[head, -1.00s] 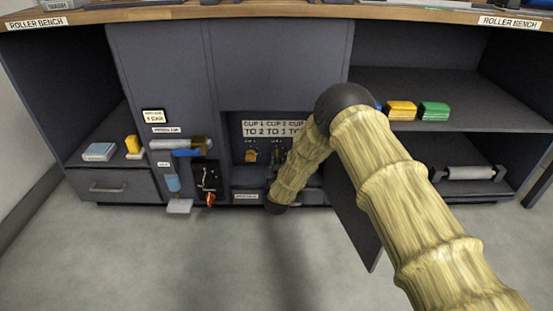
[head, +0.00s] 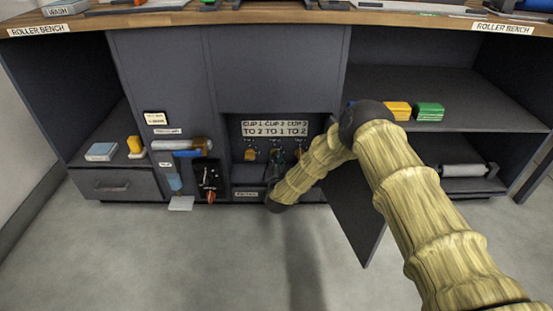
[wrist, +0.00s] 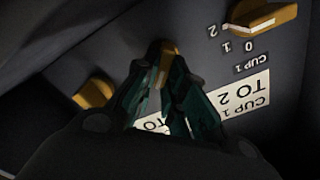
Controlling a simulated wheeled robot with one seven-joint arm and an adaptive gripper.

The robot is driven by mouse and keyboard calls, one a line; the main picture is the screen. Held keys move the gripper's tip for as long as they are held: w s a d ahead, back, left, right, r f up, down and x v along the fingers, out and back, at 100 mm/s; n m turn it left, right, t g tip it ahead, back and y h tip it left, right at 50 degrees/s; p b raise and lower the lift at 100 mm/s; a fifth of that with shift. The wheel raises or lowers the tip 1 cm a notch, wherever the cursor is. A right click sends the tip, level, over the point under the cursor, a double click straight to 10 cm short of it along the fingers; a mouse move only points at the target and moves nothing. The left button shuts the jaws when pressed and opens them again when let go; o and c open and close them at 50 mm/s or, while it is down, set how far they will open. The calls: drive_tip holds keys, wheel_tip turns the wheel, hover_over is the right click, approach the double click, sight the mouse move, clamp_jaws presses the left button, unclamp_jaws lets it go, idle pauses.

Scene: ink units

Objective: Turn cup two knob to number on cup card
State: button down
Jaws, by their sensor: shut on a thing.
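The cup card (head: 274,129) on the back panel of the low recess reads CUP 1 TO 2, CUP 2 TO 1, CUP 3 TO 2. The cup two knob (wrist: 168,47) is yellow and sits between my gripper's dark green fingers (wrist: 166,72) in the wrist view. My gripper (head: 276,160) is shut on this knob in the head view. The fingers hide its number scale, so I cannot tell its setting. The cup one knob (wrist: 262,18) is at the right in the wrist view, beside numbers 0, 1, 2. The cup three knob (wrist: 93,91) is at the left.
Left of the recess are a blue-and-grey roller (head: 180,146) and a red-handled switch (head: 210,196). Yellow (head: 398,110) and green (head: 429,112) blocks lie on the right shelf. The floor in front is clear.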

drive_tip(key=shift+f, duration=0.15)
drive_tip(key=c, duration=1.5)
unclamp_jaws()
drive_tip(key=s, duration=1.2)
